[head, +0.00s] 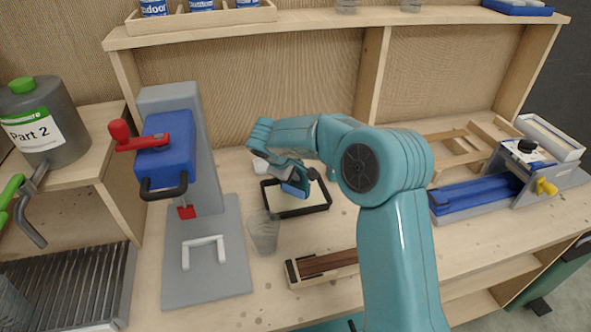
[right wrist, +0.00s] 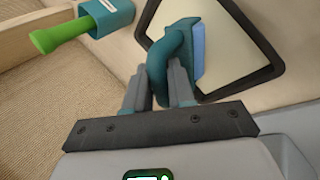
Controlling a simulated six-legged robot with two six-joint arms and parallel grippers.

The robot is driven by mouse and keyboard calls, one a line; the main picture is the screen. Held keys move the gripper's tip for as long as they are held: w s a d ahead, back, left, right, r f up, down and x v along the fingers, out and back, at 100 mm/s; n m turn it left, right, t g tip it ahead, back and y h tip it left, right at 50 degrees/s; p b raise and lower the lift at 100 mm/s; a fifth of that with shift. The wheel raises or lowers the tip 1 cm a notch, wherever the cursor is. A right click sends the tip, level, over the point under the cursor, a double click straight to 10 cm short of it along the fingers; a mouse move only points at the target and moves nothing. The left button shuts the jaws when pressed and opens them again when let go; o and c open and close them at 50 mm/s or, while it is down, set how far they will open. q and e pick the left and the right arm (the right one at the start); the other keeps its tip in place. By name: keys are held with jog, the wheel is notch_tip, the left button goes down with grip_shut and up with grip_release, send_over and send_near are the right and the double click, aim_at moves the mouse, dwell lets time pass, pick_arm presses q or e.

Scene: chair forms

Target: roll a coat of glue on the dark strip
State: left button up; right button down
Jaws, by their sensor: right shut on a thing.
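A dark brown strip (head: 325,264) lies in a pale wooden form at the front of the bench, below the tray in the head view. A black tray (head: 325,205) with a cream layer inside lies behind it; its dark rim also shows in the right wrist view (right wrist: 262,75). My right gripper (head: 290,172) is shut on the teal handle of a glue roller (head: 297,187). In the right wrist view the handle (right wrist: 178,45) passes between the fingers, and the roller's blue part is over the tray. I cannot tell whether it touches the cream layer. My left gripper is out of view.
A ribbed translucent cup (head: 264,232) stands left of the form. A grey press (head: 217,255) with a blue head and red lever stands further left. A blue clamp device (head: 475,195) is at right. A green-handled tool (right wrist: 65,32) in a teal holder shows in the right wrist view.

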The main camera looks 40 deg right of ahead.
jog(key=shift+f, duration=0.1)
jog(key=shift+w+d+f, duration=0.1)
jog(key=shift+w+f, duration=0.1)
jog(key=shift+s, duration=0.15)
jog(key=shift+f+b, duration=0.15)
jog(key=shift+b, duration=0.15)
dwell(1.3)
